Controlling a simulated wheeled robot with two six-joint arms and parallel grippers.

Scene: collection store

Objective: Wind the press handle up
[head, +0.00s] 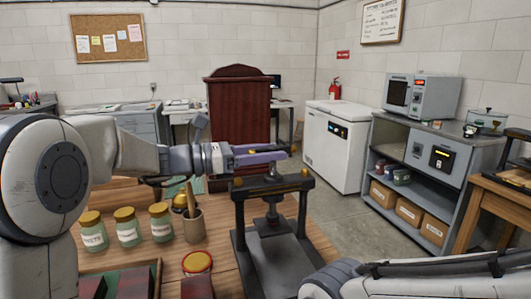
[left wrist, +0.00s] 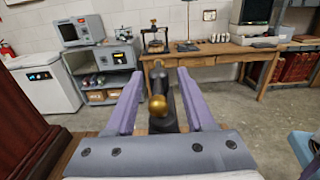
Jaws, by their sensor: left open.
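The black press (head: 272,236) stands on the wooden table, with a central screw above its plate. Its dark handle crosses the top, with gold knobs near the left end (head: 238,182) and right end (head: 305,172). My left gripper (head: 285,152) reaches in from the left, just above the handle in the picture. In the left wrist view its purple fingers (left wrist: 160,80) are spread apart. A gold knob (left wrist: 158,105) and a dark bar lie between them, with gaps on both sides. I cannot tell how deep the bar sits. My right gripper is out of view.
My right arm (head: 420,276) crosses the lower right. Beyond are a white chest freezer (head: 330,150) and a grey shelf unit (head: 412,190).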

